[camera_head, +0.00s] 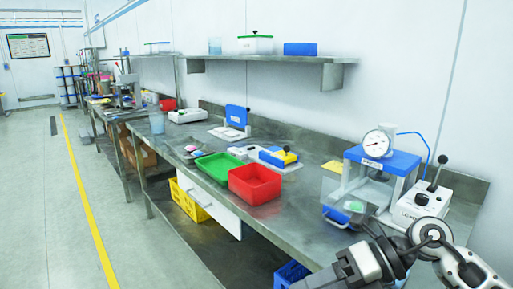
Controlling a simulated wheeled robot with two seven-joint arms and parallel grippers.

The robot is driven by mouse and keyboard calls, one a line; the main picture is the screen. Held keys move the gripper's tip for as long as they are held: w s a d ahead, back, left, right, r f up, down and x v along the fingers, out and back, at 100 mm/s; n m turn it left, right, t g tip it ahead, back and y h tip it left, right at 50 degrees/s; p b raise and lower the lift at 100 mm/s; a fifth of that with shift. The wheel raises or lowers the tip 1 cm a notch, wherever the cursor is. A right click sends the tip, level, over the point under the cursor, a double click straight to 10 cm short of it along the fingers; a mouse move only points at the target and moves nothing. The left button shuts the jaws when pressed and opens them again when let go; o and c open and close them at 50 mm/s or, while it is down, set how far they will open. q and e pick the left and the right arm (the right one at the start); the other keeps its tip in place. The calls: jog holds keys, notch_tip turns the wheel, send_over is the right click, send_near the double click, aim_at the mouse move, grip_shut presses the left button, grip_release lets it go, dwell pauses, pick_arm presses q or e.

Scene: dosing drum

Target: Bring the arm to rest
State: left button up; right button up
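My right arm (436,238) comes in from the lower right corner, grey and black, bent in front of the bench's near right end. Its dark, boxy hand end (357,268) is low in the picture, in front of and below the blue-topped press with a dial gauge (378,160). The fingertips cannot be made out, so I cannot tell whether the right gripper is open or holds anything. My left arm and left gripper are not in view.
The steel bench (290,224) carries a red bin (255,184), a green tray (218,167) and a white lever box (424,202) near my arm. A shelf (270,60) hangs above. A yellow crate (189,199) is under the bench. The floor (50,220) at left is clear.

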jog(key=s+a+r+m+t+y, duration=0.25)
jog(key=a+m+t+y, duration=0.25)
jog(key=m+y, duration=0.3)
jog(key=w+d+f+m+t+h, duration=0.1)
jog(key=d+f+m+t+h, duration=0.4)
jog(key=m, duration=0.6)
jog(key=w+d+f+m+t+h, duration=0.25)
jog(key=f+m+t+h, duration=0.25)
jog(key=m+t+h, duration=0.45)
jog(key=s+d+f+m+g+h, duration=0.2)
jog(key=s+f+m+g, duration=0.6)
jog(key=f, duration=0.8)
jog(key=s+m, duration=0.2)
jog(key=s, duration=0.2)
jog(key=shift+s+d+f+g, duration=0.3)
jog(key=shift+s+g, duration=0.05)
jog(key=shift+h, duration=0.35)
